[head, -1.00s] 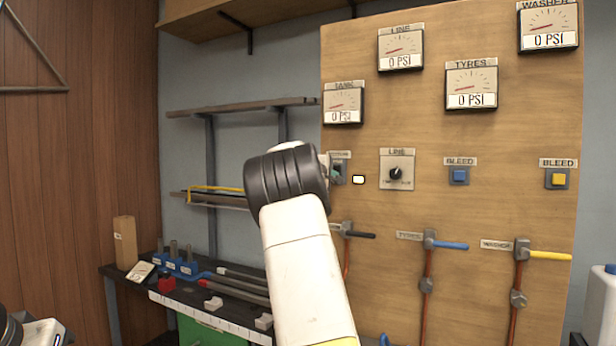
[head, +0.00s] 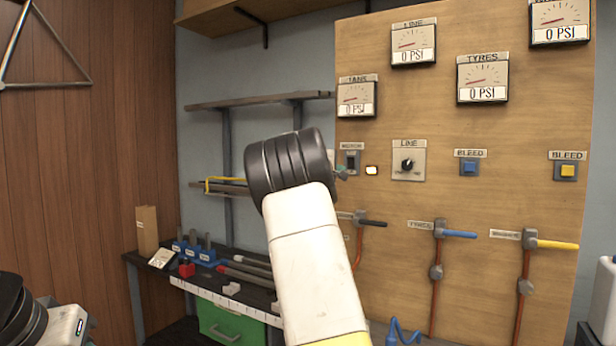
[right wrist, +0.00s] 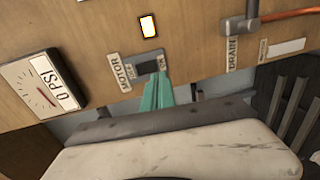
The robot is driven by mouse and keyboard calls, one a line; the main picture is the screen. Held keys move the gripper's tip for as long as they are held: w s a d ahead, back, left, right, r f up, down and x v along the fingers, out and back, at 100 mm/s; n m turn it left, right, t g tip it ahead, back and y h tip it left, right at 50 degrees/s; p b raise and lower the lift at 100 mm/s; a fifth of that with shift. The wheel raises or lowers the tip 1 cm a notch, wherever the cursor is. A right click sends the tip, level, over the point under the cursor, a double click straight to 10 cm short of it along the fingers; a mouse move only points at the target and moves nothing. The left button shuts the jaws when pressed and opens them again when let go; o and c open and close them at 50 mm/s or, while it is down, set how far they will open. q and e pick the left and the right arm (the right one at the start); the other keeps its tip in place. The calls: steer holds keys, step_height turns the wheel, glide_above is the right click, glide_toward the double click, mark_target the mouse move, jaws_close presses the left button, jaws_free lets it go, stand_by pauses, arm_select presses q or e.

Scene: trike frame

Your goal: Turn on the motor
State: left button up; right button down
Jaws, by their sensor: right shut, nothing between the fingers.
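The motor switch (head: 351,161) is a small dark rocker on a grey plate under the MOTOR label, on the left of the wooden panel. It also shows in the right wrist view (right wrist: 147,67). A small lamp (head: 371,170) beside it looks bright white with an orange rim; it also shows in the right wrist view (right wrist: 148,27). My right gripper (head: 341,172), with teal fingers, is shut and empty just below and left of the switch. In the right wrist view its fingertips (right wrist: 157,80) overlap the plate's edge; I cannot tell if they touch. My left gripper is out of view.
Gauges reading 0 PSI, a LINE knob (head: 407,164), a blue bleed button (head: 469,167) and a yellow one (head: 566,170) are on the panel. Levers and pipes run below. A dark bench (head: 150,262) with tools stands left. My right forearm hides part of the panel's left edge.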

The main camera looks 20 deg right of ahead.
steer(key=s+a+f, duration=0.1)
steer(key=s+a, duration=0.3)
steer(key=a, duration=0.1)
steer(key=shift+s+a, duration=0.15)
steer(key=shift+s, duration=0.1)
stand_by(0.3)
steer(key=s+a+f+m+g+y, duration=0.1)
steer(key=s+f+m+g+y, duration=0.4)
steer(key=s+f, duration=0.9)
steer(key=s+a+f+y, duration=0.2)
steer(key=s+a+y, duration=0.1)
steer(key=s+a, duration=0.5)
steer(key=s+a+f+m+y, duration=0.1)
steer(key=s+a+f+y, duration=0.1)
steer(key=s+a, duration=0.6)
steer(key=s+a+f+m+y, duration=0.1)
steer(key=s+a+y, duration=0.3)
steer(key=s+a, duration=0.4)
steer(key=shift+s+f+y, duration=0.4)
steer(key=shift+s+f, duration=0.1)
steer(key=shift+s, duration=0.5)
